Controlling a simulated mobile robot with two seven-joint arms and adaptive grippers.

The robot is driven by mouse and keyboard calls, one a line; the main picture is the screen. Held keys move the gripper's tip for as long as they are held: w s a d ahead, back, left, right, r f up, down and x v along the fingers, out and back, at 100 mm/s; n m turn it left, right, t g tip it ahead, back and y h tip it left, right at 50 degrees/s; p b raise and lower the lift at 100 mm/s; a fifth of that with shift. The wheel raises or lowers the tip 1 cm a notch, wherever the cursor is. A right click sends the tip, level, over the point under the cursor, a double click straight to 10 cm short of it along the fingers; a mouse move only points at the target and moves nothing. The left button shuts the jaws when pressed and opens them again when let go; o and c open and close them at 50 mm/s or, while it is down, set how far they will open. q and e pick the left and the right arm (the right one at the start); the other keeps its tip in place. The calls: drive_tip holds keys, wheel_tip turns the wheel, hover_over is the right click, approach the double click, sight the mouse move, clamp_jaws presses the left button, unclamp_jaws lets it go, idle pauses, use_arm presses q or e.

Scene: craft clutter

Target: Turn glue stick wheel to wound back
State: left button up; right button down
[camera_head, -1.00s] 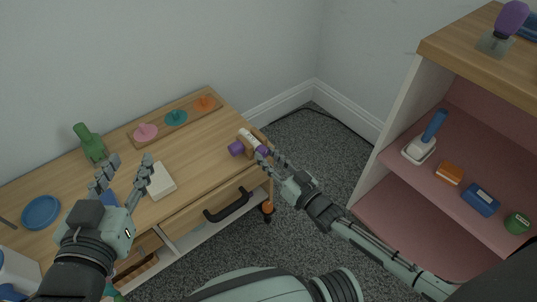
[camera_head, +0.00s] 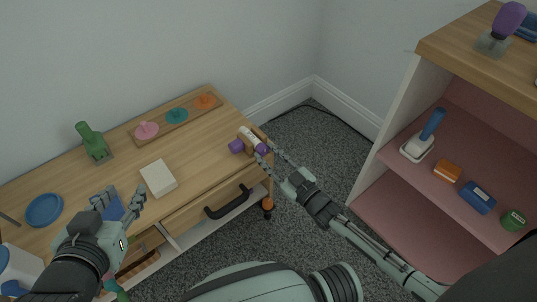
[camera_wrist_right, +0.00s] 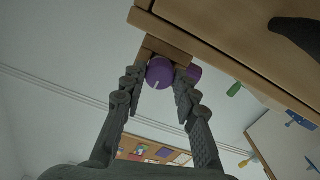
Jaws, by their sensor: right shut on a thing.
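The glue stick (camera_head: 249,138) has a white body and lies in a wooden holder (camera_head: 260,133) at the table's right edge. Its purple wheel (camera_head: 262,149) faces my right arm. In the right wrist view the purple wheel (camera_wrist_right: 160,72) shows a pale mark on its rim and sits between my right fingertips. My right gripper (camera_head: 269,153) is shut on this wheel. The purple cap (camera_head: 236,146) lies beside the holder. My left gripper (camera_head: 121,206) is open above the table's front left, with a blue object (camera_head: 112,207) showing between its fingers.
A black drawer handle (camera_head: 228,204) juts out in front. A pink-lined shelf (camera_head: 390,195) stands at right.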

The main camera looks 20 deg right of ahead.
drive_tip(key=c, duration=1.2)
unclamp_jaws()
drive_tip(key=shift+o, duration=0.2)
drive_tip(key=v, duration=1.2)
